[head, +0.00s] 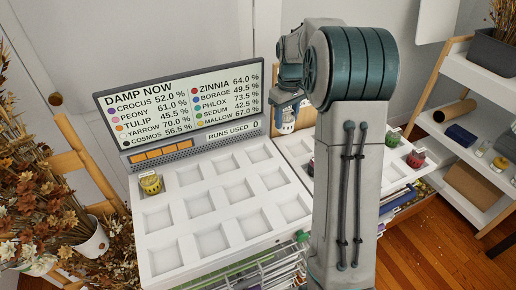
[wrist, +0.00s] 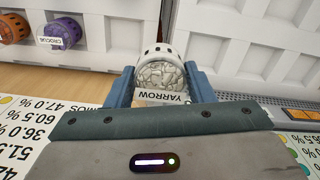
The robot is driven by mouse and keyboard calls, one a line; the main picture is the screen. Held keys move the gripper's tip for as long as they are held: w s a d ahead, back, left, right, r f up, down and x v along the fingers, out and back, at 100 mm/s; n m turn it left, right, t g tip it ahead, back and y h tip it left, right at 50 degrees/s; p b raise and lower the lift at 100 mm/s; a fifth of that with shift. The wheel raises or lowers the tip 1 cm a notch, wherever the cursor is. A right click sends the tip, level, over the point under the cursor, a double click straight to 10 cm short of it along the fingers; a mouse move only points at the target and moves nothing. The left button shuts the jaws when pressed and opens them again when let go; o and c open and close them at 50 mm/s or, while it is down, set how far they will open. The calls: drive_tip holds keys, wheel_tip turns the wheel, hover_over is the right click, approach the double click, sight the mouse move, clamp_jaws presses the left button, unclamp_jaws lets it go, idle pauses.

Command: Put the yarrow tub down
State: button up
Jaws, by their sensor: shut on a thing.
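The yarrow tub (wrist: 160,72) is pale, with dark holes round its rim, grey crinkled contents and a YARROW label. In the wrist view my gripper (wrist: 160,84) is shut on it, one blue finger on each side. In the head view my gripper (head: 287,106) is just right of the display screen, above the trays, and the tub is only partly visible there. I cannot tell from these views whether the tub touches anything below.
The left white tray (head: 212,242) has many empty compartments and a yellow tub (head: 151,184) in its back-left one. The screen (head: 184,101) stands behind the left tray. The wrist view shows a purple crocus tub (wrist: 63,32).

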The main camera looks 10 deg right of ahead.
drive_tip(key=a+f, duration=0.1)
drive_tip(key=a, duration=0.2)
drive_tip(key=a+f+p, duration=0.1)
drive_tip(key=a+f, duration=0.3)
drive_tip(key=a, duration=0.1)
drive_tip(key=shift+s+a+f, duration=0.1)
drive_tip(key=shift+s+a, duration=0.05)
drive_tip(key=shift+a, duration=0.2)
drive_tip(key=shift+f+p, duration=0.55)
drive_tip(key=shift+f, duration=1.45)
drive_tip(key=shift+f, duration=0.15)
drive_tip(key=o, duration=1)
